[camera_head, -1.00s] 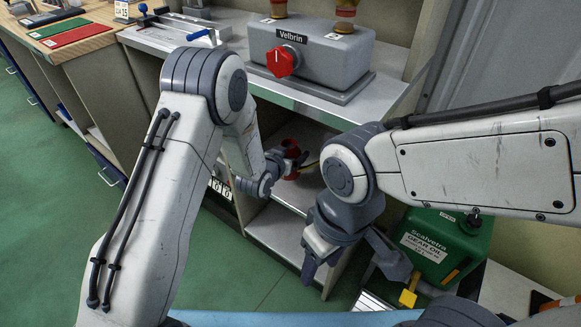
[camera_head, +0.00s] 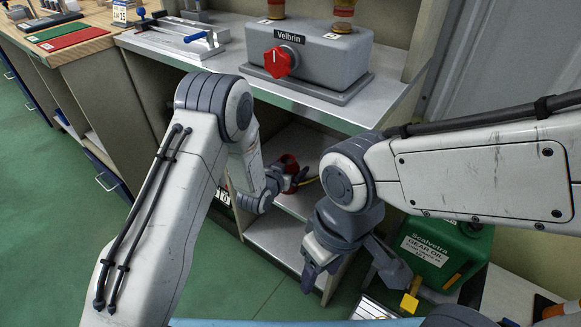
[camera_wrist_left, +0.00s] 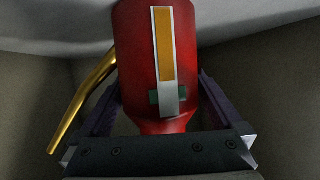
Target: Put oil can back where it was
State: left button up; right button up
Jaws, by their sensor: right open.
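The oil can (camera_head: 289,161) is red with a thin yellow spout. In the head view it is small and partly hidden by my left gripper (camera_head: 290,182), inside the open shelf space under the metal counter. In the left wrist view the red can (camera_wrist_left: 165,60) stands between the two dark fingers of my left gripper (camera_wrist_left: 161,90), which is shut on it; its brass spout (camera_wrist_left: 82,100) points left. I cannot tell whether the can touches the shelf (camera_head: 275,240). My right gripper (camera_head: 350,277) is open and empty, in front of the cabinet's right side.
The metal counter (camera_head: 215,60) above carries the grey Velbrin box (camera_head: 335,62) with a red knob. A green gear oil can (camera_head: 445,245) stands at the right. A wooden bench (camera_head: 85,45) stands at the left. The green floor at lower left is clear.

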pick_arm(q)
jog(key=shift+r, duration=0.1)
jog(key=shift+r, duration=0.2)
jog(key=s+a+r+m+g+y, duration=0.1)
jog(key=s+r+g, duration=0.3)
jog(key=s, duration=0.9)
jog(key=s+a+r+g+y+p, duration=0.1)
jog(key=s+r+g, duration=0.3)
jog(key=s+r, duration=0.4)
jog(key=s+a+r+m+g+y+p, duration=0.1)
jog(key=s+r+g, duration=0.3)
jog(key=s, duration=1.5)
jog(key=shift+s+a+r+m+y, duration=0.3)
jog(key=shift+a+r+y, duration=0.4)
jog(key=shift+a+r, duration=0.2)
